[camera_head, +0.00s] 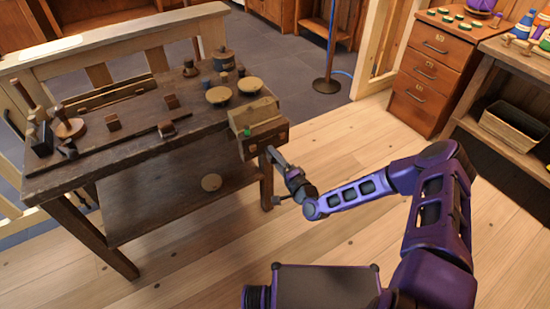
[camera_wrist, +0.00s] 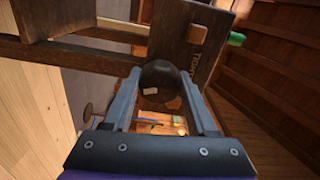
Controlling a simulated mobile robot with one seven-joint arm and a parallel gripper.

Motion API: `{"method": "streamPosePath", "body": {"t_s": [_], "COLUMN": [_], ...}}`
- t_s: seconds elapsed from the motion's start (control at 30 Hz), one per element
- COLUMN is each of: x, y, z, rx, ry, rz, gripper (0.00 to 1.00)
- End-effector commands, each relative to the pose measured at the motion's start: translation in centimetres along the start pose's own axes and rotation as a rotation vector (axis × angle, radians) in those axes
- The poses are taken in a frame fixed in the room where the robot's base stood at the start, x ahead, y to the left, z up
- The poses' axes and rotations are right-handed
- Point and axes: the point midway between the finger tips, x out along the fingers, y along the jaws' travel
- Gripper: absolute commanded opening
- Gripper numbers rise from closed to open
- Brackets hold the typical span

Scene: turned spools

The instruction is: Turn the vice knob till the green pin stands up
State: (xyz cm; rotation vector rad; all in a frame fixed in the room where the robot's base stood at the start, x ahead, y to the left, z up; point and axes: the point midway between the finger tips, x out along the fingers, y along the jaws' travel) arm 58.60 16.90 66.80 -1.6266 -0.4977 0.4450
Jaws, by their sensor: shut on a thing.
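The wooden vice (camera_head: 258,123) is fixed at the right end of the workbench. My gripper (camera_head: 271,153) reaches its front face from the lower right. In the wrist view my gripper (camera_wrist: 162,82) is shut on the round dark vice knob (camera_wrist: 160,76), one finger on each side of it. The knob has a small pale mark on its face. The green pin (camera_wrist: 236,38) sticks out past the edge of the vice's dark front board (camera_wrist: 187,50). It also shows as a small green spot (camera_head: 247,132) in the head view; its exact tilt is hard to tell there.
The workbench (camera_head: 140,140) carries several turned wooden pieces, bowls and a long bar. A lower shelf (camera_head: 160,195) lies under it. A drawer cabinet (camera_head: 430,75) and a side bench with a box (camera_head: 515,125) stand at the right. The floor between is clear apart from my arm.

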Motion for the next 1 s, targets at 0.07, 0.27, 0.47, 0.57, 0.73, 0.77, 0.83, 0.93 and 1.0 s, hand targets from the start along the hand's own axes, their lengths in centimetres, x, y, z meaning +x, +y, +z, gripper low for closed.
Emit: {"method": "streamPosePath", "body": {"t_s": [0.07, 0.27, 0.47, 0.57, 0.73, 0.77, 0.83, 0.93, 1.0], "x": [-0.29, -0.30, -0.28, -0.28, -0.28, -0.28, -0.28, -0.29, -0.26], "y": [0.38, 0.37, 0.37, 0.38, 0.39, 0.39, 0.39, 0.40, 0.38], "z": [0.14, 0.11, 0.13, 0.14, 0.15, 0.15, 0.15, 0.15, 0.14], "rx": [0.048, 0.131, 0.171, 0.177, 0.178, 0.178, 0.178, 0.177, 0.177], "ry": [-0.003, -0.002, -0.002, -0.002, -0.002, -0.002, -0.002, -0.002, -0.002], "rz": [0.008, 0.008, 0.008, 0.009, 0.009, 0.009, 0.009, 0.009, 0.009], "gripper": [0.02, 0.02, 0.02, 0.02, 0.02, 0.02, 0.02, 0.63, 0.76]}}
